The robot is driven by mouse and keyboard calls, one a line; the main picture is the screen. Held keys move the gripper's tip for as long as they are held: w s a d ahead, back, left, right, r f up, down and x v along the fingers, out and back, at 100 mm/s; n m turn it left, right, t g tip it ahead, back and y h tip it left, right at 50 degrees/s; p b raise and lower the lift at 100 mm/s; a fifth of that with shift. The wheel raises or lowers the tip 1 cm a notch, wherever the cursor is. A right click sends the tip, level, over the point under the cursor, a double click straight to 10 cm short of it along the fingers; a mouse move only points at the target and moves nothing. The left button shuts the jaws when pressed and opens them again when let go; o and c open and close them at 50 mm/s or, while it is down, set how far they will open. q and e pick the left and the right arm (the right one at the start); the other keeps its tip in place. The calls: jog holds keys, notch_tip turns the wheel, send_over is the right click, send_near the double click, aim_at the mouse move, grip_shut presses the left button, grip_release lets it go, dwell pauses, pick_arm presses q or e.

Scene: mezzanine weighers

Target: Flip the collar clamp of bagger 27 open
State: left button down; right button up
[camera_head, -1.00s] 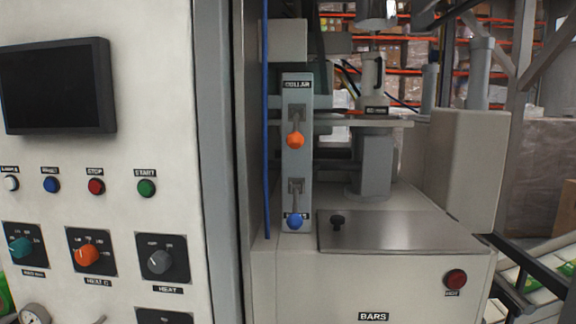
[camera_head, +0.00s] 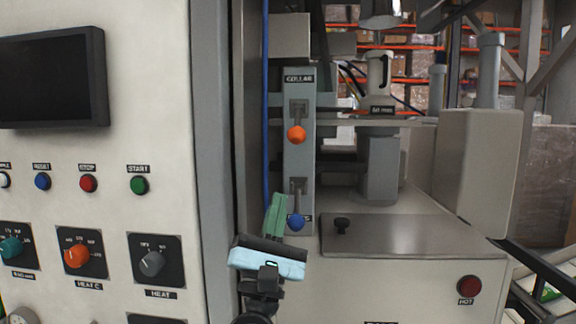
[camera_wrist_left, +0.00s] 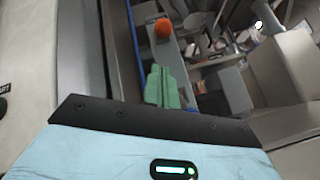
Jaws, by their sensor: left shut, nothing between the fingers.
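The collar clamp lever has an orange knob (camera_head: 296,134) on the grey upright plate (camera_head: 298,160) under the COLLAR label. Its stem rises from the knob to a slot above, so the knob hangs low. A second lever with a blue knob (camera_head: 296,222) sits lower on the same plate. My left gripper (camera_head: 277,204) has green fingers, shut and empty, pointing up in front of the plate's lower left, beside the blue knob and below the orange one. In the left wrist view the fingers (camera_wrist_left: 161,84) show shut, with the orange knob (camera_wrist_left: 162,28) beyond them. My right gripper is out of view.
A control panel (camera_head: 110,150) with a dark screen, buttons and dials stands at the left. A steel lid (camera_head: 420,236) with a black knob and a red HOT button (camera_head: 469,286) are at the right. A blue cable (camera_head: 266,110) runs vertically beside the plate.

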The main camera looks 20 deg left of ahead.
aim_at(297, 125)
pick_arm(q)
jog(key=shift+r, duration=0.1)
